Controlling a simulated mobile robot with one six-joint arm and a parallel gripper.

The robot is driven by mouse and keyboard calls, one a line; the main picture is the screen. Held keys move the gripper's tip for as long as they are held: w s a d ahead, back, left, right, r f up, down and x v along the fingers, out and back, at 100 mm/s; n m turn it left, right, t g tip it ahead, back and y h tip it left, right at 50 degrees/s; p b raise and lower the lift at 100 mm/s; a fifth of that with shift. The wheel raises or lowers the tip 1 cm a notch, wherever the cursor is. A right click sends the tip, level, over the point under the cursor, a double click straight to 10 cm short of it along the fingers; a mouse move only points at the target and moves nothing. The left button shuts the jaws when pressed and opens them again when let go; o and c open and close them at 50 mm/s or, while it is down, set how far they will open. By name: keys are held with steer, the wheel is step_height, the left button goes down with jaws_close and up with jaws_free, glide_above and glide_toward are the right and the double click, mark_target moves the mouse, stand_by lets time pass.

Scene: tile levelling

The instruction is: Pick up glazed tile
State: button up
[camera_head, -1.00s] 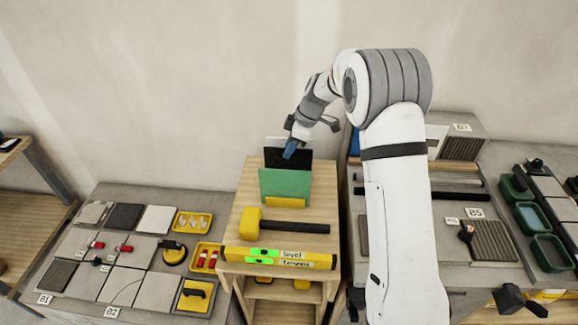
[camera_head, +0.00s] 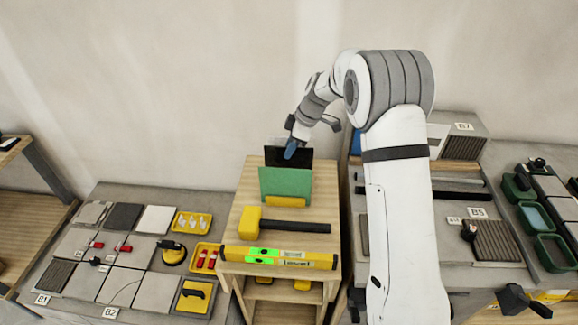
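Upright tiles stand in a yellow holder (camera_head: 285,200) on the wooden stand. The front one is a glossy green tile (camera_head: 286,184), and a dark tile (camera_head: 275,155) stands close behind it. I cannot tell which one is meant by the glazed tile. My gripper (camera_head: 291,150) points down at the top of the dark tile, overlapping its upper edge in this view. The blue fingertips are small and close together; whether they are open or touch a tile cannot be made out.
A yellow-headed mallet (camera_head: 290,227) and a yellow level (camera_head: 280,258) lie in front of the tiles. A grey bench (camera_head: 75,290) with tiles and yellow trays is at the left. Another bench (camera_head: 480,275) with green bins (camera_head: 530,218) is at the right.

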steer(key=shift+c, duration=0.4)
jaws_close()
